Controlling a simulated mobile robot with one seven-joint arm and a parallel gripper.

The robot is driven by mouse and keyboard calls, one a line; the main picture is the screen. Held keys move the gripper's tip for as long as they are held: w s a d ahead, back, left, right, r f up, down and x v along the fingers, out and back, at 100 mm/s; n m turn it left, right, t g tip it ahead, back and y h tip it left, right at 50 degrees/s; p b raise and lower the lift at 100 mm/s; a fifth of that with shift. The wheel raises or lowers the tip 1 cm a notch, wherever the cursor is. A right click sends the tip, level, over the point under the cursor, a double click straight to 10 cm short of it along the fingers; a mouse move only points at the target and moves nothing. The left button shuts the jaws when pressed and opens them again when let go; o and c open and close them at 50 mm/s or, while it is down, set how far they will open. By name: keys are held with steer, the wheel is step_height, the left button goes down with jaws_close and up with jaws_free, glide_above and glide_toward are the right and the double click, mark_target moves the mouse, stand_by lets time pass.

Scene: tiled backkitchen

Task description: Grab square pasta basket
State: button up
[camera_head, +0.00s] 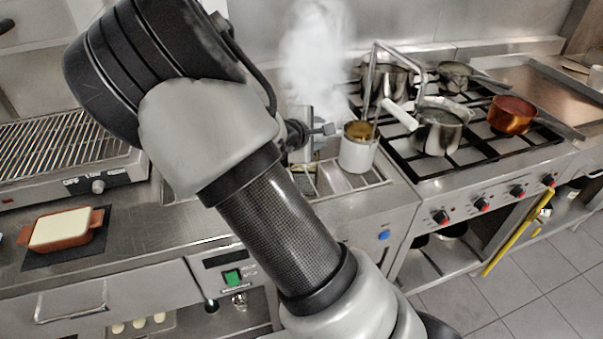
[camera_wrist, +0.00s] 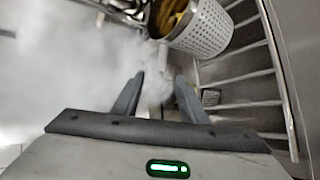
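My gripper shows in the wrist view (camera_wrist: 158,85) with two dark fingers apart and no object visible between them. In the head view my gripper (camera_head: 315,130) is over the cooker well, partly hidden by my arm and steam. A white, perforated round basket (camera_wrist: 205,30) with yellow contents is beyond the fingers, up and right, apart from them. It also shows in the head view (camera_head: 357,153), right of my gripper.
Metal bars (camera_wrist: 245,104) cross the well at right in the wrist view. Thick steam (camera_head: 312,50) rises behind my gripper. A stove with pots (camera_head: 440,130) and a copper pan (camera_head: 511,114) is on the right. A grill (camera_head: 70,140) and a brown dish (camera_head: 62,229) are left.

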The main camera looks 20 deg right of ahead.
steer(key=b+x, duration=0.7)
steer(key=x, duration=0.9)
steer(key=shift+s+a+f, duration=0.1)
steer(key=shift+a+f, duration=0.05)
steer(key=shift+f, duration=0.05)
steer(key=shift+r, duration=0.1)
jaws_close()
